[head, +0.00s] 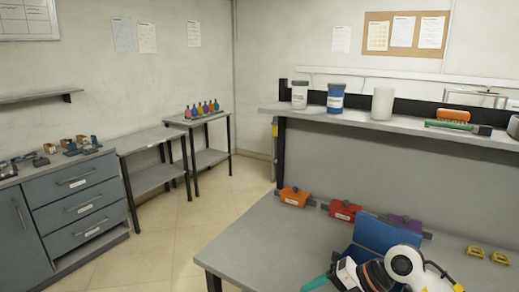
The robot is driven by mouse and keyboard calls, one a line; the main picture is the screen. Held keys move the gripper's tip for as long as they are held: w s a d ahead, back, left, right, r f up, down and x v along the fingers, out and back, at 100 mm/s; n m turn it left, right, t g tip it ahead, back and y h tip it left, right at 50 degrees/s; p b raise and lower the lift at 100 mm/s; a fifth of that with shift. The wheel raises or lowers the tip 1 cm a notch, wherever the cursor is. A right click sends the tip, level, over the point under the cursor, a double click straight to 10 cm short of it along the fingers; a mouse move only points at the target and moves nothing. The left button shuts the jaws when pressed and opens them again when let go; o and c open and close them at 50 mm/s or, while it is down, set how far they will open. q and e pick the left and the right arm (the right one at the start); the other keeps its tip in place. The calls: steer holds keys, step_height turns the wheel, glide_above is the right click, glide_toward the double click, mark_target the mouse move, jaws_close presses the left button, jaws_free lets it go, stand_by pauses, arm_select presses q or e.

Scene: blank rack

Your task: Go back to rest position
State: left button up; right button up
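A white jointed part of what looks like my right arm comes in at the lower right of the head view. It runs left through a dark round section to a white block with a dark face and a teal tip, which seems to be my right gripper (317,284). It is over the near workbench (262,240), cut off by the bottom edge. Whether its fingers are open or shut does not show, and I see nothing clearly held. My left gripper is not in view.
A blue box-like thing (385,235) stands close behind the arm. Orange (295,197), red (342,211) and purple (404,226) blocks line the bench's back; yellow clips (475,252) lie right. The raised shelf (350,118) holds containers. The floor at left (165,235) is clear.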

steer(key=s+a+r+t+y, duration=0.2)
steer(key=a+r+y, duration=0.2)
steer(key=a+y, duration=0.25)
step_height(320, 180, up, 8)
steer(key=m+t+y, duration=0.2)
steer(key=m+t, duration=0.5)
steer(key=t, duration=0.2)
steer(key=s+d+f+m+t+h, duration=0.1)
steer(key=d+f+m+t+h, duration=0.1)
steer(key=d+f+m+h, duration=0.6)
steer(key=d+f+m+t+h, duration=0.25)
steer(key=d+m+h, duration=0.35)
steer(key=m+h, duration=0.5)
steer(key=s+f+m+g+y, duration=0.1)
steer(key=s+f+m+g, duration=0.1)
steer(key=s+f+g, duration=0.65)
steer(key=s+f+m+g+y, duration=0.1)
steer(key=s+f+g, duration=0.65)
steer(key=s, duration=0.65)
step_height(320, 180, down, 26)
steer(key=s, duration=0.1)
steer(key=s+d+f, duration=0.2)
steer(key=s+f, duration=1.4)
steer(key=shift+s+f, duration=0.4)
